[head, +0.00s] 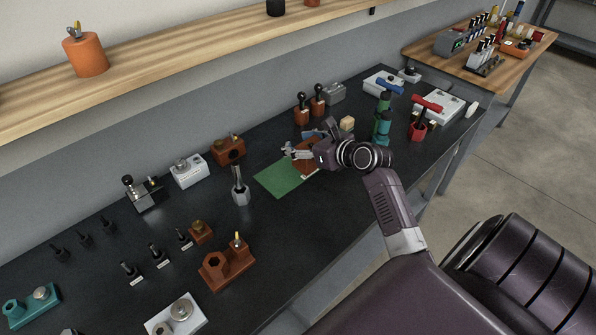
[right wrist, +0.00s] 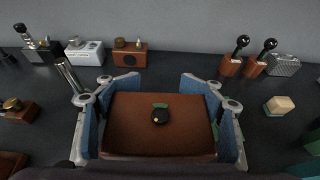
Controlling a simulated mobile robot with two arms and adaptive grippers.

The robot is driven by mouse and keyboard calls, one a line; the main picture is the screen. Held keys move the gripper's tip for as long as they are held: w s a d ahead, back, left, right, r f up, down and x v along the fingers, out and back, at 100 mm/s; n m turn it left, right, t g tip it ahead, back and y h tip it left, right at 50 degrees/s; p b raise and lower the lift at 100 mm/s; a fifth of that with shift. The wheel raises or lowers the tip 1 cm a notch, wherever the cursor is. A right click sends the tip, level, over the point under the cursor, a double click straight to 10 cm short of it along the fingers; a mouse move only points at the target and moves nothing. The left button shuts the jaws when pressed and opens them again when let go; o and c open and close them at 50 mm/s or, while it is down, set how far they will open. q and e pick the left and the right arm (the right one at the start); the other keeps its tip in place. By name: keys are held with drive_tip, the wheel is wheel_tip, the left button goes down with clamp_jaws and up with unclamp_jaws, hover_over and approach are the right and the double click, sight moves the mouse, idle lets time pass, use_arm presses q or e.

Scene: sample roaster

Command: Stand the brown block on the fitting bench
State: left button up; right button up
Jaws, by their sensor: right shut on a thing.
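The brown block (head: 304,161) is in my right gripper (head: 304,146), over the right part of a green mat (head: 280,180) on the long dark bench (head: 300,228). In the right wrist view the block (right wrist: 160,140) fills the space between the blue pads of my right gripper (right wrist: 160,92). A round black knob with a small green mark shows on its face. I cannot tell whether the block touches the mat or hangs just above it. The gripper hides part of it in the head view. My left gripper is not in view.
A metal tool (head: 239,186) stands left of the mat. A pale wooden cube (head: 347,123) and green cylinders (head: 383,120) stand to the right. Brown and white fixtures (head: 228,149) line the back. A wooden table (head: 480,50) with more parts is beyond. The bench's front middle is clear.

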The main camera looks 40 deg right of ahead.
wheel_tip(320, 180, down, 8)
drive_tip(key=shift+d+f+b, duration=0.1)
drive_tip(key=shift+b, duration=0.25)
wheel_tip(320, 180, down, 4)
drive_tip(key=shift+f+b, duration=0.1)
drive_tip(key=shift+b, duration=0.4)
drive_tip(key=shift+f, duration=0.1)
drive_tip(key=shift+f, duration=0.15)
drive_tip(key=o, duration=1.7)
